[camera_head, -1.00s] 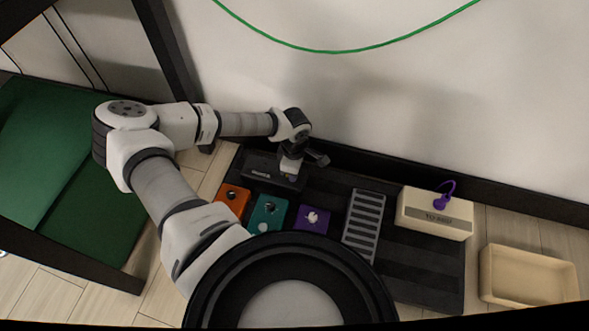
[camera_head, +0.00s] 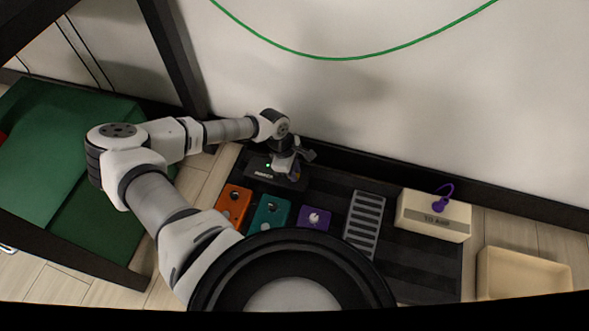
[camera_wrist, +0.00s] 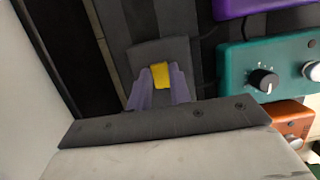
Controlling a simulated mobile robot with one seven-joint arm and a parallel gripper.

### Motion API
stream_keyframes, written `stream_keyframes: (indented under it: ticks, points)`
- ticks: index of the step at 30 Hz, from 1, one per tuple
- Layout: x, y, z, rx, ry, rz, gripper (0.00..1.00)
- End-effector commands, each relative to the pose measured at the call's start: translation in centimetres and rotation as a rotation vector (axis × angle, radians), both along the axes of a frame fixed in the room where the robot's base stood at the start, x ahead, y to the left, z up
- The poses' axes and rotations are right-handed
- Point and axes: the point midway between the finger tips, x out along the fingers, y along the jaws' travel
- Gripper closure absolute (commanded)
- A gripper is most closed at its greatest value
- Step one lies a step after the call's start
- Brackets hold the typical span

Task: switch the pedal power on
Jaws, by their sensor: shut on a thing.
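The pedal power unit (camera_head: 262,174) is a low black box at the back left of the pedalboard, with a small green light (camera_head: 268,165) showing on it. In the wrist view the dark box (camera_wrist: 148,52) lies beneath my gripper. My gripper (camera_head: 291,176) is over the right part of the box. In the wrist view its two purple fingers (camera_wrist: 160,88) are shut on a yellow switch piece (camera_wrist: 160,74). The lower part of the switch is hidden between the fingers.
An orange pedal (camera_head: 234,205), a teal pedal (camera_head: 269,213) and a purple pedal (camera_head: 314,218) stand in front. A grey treadle pedal (camera_head: 364,222), a cream box (camera_head: 433,221) with a purple cable and an empty beige tray (camera_head: 522,278) are right. The wall is close behind.

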Motion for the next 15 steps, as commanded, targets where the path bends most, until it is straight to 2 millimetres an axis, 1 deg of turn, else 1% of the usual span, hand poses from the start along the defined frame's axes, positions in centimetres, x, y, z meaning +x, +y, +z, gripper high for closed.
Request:
stream_keyframes:
  ticks: [2, 3, 7, 15]
  points:
    - [-0.05, -0.03, 0.01, -0.001, 0.001, 0.000, 1.00]
    - [-0.06, -0.04, 0.02, -0.001, 0.001, 0.000, 0.76]
    - [-0.04, -0.04, 0.01, 0.000, 0.001, 0.000, 0.59]
    - [0.00, -0.01, 0.07, 0.001, 0.000, 0.000, 0.58]
